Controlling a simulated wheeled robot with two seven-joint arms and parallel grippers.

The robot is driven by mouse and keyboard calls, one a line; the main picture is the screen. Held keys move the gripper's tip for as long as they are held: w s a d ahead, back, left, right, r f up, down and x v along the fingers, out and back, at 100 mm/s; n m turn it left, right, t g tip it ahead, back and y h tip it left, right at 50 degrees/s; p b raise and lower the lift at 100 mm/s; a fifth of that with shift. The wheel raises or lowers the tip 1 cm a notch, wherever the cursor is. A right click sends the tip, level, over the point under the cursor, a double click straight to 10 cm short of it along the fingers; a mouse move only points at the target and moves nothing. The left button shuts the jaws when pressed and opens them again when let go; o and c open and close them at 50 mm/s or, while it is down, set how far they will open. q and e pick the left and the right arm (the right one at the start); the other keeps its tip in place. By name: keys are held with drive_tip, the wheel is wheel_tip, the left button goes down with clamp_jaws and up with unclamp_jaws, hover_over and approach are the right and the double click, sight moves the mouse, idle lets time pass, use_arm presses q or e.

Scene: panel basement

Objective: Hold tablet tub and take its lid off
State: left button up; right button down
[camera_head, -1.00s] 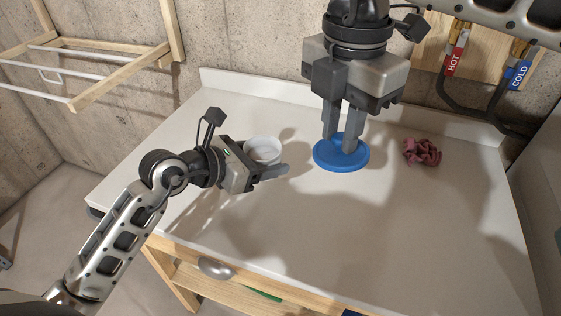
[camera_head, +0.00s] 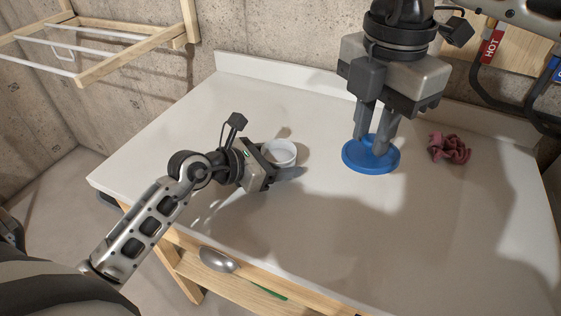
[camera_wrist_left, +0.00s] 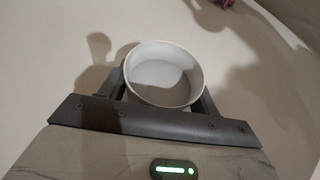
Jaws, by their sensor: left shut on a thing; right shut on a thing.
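The tablet tub (camera_head: 282,150) is a small white round tub, open at the top, upright on the worktop. My left gripper (camera_head: 284,166) is shut on the tub's sides. The left wrist view shows the tub (camera_wrist_left: 163,75) between the fingers of that gripper (camera_wrist_left: 163,92), with a pale inside. The blue round lid (camera_head: 362,163) is apart from the tub, to its right in the head view. My right gripper (camera_head: 374,146) points down and is shut on the lid. The lid is at or just above the worktop; I cannot tell which.
A crumpled pink cloth (camera_head: 450,148) lies right of the lid. The white worktop (camera_head: 330,225) is clear in front.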

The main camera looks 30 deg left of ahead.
use_arm(q)
drive_tip(key=shift+f, duration=0.1)
drive_tip(key=o, duration=1.5)
